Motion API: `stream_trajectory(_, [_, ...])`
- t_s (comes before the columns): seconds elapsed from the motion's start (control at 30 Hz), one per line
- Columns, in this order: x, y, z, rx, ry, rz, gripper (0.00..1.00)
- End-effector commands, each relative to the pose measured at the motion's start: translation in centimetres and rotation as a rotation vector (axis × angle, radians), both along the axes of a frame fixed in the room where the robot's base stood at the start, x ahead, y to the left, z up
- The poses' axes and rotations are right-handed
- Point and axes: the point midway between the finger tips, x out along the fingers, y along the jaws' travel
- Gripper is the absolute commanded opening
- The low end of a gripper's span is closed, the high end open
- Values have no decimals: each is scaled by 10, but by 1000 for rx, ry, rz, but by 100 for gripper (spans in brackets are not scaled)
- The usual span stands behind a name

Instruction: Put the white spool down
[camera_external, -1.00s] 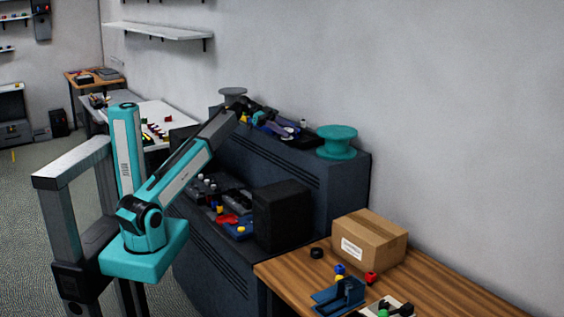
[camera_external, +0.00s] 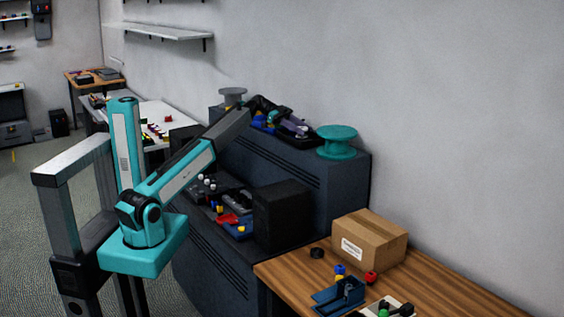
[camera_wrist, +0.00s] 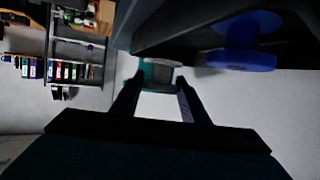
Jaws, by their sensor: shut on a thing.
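In the wrist view, my gripper (camera_wrist: 160,82) is shut on a small pale grey-white spool (camera_wrist: 160,74). Something teal shows at the left side of the spool, between the fingers. The spool is close to the edge of a dark tray-like surface, and I cannot tell whether it touches it. In the external view, my gripper (camera_external: 290,125) is over the dark tray (camera_external: 312,142) on top of the tall dark cabinet. The spool is too small and too covered there to make out clearly.
A blue spool (camera_wrist: 240,45) is right of my gripper in the wrist view. A large teal spool (camera_external: 337,141) stands right of the tray, and a grey spool (camera_external: 232,96) stands at its left. The wall is close behind. A cardboard box (camera_external: 369,240) is on the wooden table.

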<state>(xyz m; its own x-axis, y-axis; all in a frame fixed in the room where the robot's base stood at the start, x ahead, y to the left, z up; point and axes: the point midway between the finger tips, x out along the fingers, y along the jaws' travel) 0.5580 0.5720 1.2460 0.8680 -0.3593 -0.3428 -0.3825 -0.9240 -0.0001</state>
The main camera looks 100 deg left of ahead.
Motion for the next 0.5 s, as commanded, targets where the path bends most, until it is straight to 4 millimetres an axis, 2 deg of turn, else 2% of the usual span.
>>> stream_trajectory(0.43, [19,20,0,0,0,-1,19])
stream_trajectory(0.5, [19,19,-5,-1,0,0,19])
